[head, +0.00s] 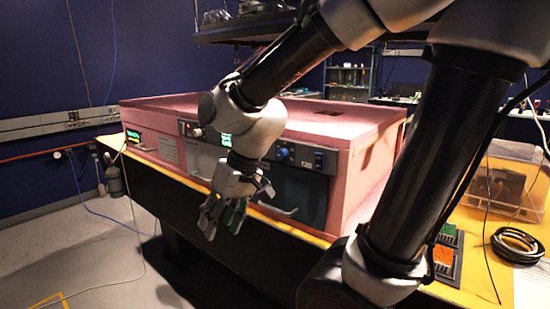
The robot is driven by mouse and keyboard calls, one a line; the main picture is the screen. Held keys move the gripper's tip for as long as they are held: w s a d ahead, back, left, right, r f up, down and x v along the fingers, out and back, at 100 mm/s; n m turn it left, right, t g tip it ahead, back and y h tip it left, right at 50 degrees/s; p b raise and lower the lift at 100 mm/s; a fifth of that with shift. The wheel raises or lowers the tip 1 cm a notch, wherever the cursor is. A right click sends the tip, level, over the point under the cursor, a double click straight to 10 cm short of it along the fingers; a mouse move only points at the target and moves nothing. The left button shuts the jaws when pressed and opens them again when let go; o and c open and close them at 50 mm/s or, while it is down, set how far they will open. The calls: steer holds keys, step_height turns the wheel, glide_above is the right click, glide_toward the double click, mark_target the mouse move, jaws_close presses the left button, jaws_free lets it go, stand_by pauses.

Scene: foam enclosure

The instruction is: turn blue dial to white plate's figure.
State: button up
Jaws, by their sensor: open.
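The blue dial (283,153) is small and sits on the dark control strip of the pink foam enclosure (335,185), right of my wrist. Its setting is too small to read. A pale plate (168,149) with fine print is on the front face at the left; I cannot tell if it is the white plate, and no figure on it is legible. My gripper (223,217) hangs open and empty in front of the enclosure, fingers pointing down, left of and below the dial. My arm hides part of the front panel.
Curved handles (275,209) stick out below. The yellow table edge (300,232) runs under the enclosure. A clear bin (512,180) and black cable coil (515,244) are at the right.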

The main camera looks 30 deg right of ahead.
steer(key=w+a+f+m+t+y, duration=0.2)
steer(key=w+a+t, duration=0.1)
steer(key=w+a, duration=0.55)
steer(key=w+d+m+t+h, duration=0.2)
steer(key=w+m+t+h, duration=0.35)
steer(key=w, duration=0.25)
steer(key=m+g+h, duration=0.5)
steer(key=m+h, duration=0.5)
steer(key=h, duration=0.7)
glide_toward(280, 156)
steer(key=d, duration=0.1)
steer(key=x, duration=0.8)
steer(key=shift+w, duration=0.15)
steer(key=shift+a, duration=0.1)
steer(key=shift+c, duration=0.3)
